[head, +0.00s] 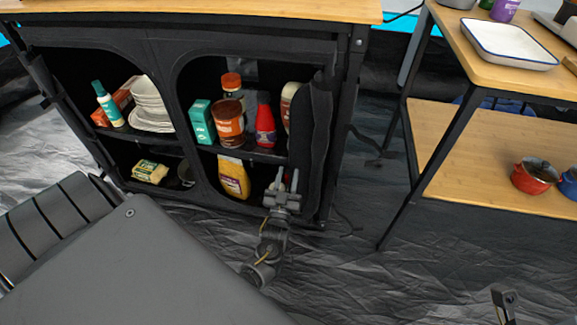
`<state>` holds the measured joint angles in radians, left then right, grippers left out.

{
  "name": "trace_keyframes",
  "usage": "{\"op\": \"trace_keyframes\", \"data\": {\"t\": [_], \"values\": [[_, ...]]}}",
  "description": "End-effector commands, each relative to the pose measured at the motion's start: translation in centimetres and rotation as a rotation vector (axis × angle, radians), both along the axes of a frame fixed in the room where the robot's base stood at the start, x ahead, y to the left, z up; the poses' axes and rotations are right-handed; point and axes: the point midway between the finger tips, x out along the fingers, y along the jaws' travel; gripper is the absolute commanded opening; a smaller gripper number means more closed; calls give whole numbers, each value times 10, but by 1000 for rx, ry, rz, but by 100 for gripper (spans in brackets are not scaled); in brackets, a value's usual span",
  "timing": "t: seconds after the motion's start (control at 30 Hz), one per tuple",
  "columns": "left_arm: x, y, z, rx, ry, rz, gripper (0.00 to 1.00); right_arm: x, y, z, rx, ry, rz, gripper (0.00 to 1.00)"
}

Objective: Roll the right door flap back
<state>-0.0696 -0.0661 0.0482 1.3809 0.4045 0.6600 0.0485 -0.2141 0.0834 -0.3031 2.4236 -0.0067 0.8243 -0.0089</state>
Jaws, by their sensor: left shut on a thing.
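The black cabinet (180,99) has two arched openings in its front. The right door flap (314,140) is black fabric, bunched into an upright strip along the right side of the right opening. My left gripper (284,180) is at the lower part of this flap, in front of the lower right compartment, with its fingers pointing up. It is shut on the flap; the exact contact is hard to see against the dark fabric.
Several bottles and jars, including a red bottle (265,120) and a yellow bottle (234,177), stand inside close to my left gripper. A wooden shelf table (490,150) with a red pot (534,177) stands at right. The grey floor (400,285) between is clear.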

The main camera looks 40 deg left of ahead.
Motion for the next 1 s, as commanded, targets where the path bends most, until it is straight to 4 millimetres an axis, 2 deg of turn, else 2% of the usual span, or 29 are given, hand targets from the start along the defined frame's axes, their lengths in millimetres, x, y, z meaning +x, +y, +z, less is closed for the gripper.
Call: {"op": "trace_keyframes", "data": {"t": [0.2, 0.23, 0.37, 0.6, 0.73, 1.0], "values": [[-1, -1, -2, 0, 2, -1, 0, 0, 0, 0, 0, 1, 0, 40], [-1, -1, -2, 0, 2, -1, 38, 0, 0, 0, 0, 1, 0, 40], [0, -2, -1, 0, 2, -2, 55, 0, 0, 0, -1, 2, 0, 40], [1, -2, -1, 0, 1, -3, 55, 0, 0, 0, -1, 3, 0, 40], [-6, -5, -3, -1, 2, -3, 55, 0, 0, 1, -1, 3, 0, 40], [-48, -23, -22, -2, 6, -3, 55, -3, -1, 1, 2, 22, 2, 40]]}}
